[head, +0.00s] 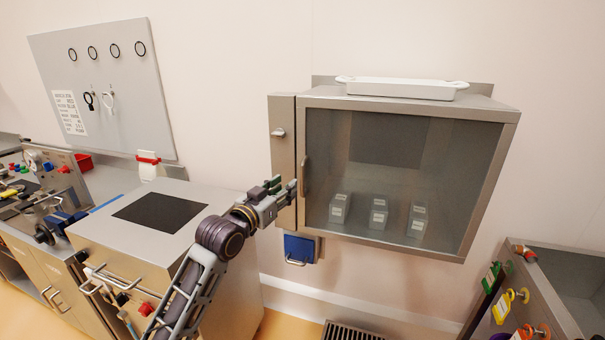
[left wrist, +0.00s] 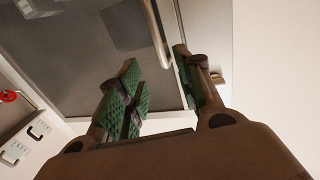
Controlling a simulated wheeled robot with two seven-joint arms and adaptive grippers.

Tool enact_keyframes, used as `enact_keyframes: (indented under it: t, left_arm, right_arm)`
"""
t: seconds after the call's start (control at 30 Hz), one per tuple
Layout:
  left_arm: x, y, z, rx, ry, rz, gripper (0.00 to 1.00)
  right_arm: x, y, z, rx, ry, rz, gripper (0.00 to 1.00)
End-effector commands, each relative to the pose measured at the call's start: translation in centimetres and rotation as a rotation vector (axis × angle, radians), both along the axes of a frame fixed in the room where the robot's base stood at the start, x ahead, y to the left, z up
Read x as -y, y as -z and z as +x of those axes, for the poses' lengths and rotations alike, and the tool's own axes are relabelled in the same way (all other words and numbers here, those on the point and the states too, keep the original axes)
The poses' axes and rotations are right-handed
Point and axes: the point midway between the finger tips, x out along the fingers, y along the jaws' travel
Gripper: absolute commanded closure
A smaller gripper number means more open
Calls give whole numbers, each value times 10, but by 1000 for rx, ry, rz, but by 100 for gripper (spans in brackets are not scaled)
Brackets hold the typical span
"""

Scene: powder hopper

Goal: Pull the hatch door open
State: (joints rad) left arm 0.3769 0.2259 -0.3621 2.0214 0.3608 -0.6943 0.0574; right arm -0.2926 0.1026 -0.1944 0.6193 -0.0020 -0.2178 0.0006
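The hatch door (head: 385,150) is a dark glass pane in a steel frame on a wall cabinet, and it looks shut. Its upright bar handle (head: 305,176) is on the door's left edge. My left gripper (head: 292,188) is just left of the handle, at about its lower half. In the left wrist view the gripper (left wrist: 157,68) has its green-padded fingers spread apart. The handle (left wrist: 158,32) shows beyond the fingertips, between them and nearer the right finger. I cannot tell whether they touch. My right gripper is not in view.
Several small clear containers (head: 378,213) stand behind the glass. A white tray (head: 402,88) lies on the cabinet top. A latch knob (head: 278,132) is on the left side panel. A blue holder (head: 299,248) hangs below. A steel counter (head: 150,262) stands at left.

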Motion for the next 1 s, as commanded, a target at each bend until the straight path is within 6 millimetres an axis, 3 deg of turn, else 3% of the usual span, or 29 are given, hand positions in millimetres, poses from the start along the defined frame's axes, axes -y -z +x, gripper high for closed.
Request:
enact_keyframes:
  t: [1.0]
  left_arm:
    - [45,-1,81,0,-1,-1,65]
  right_arm:
    - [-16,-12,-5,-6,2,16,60]
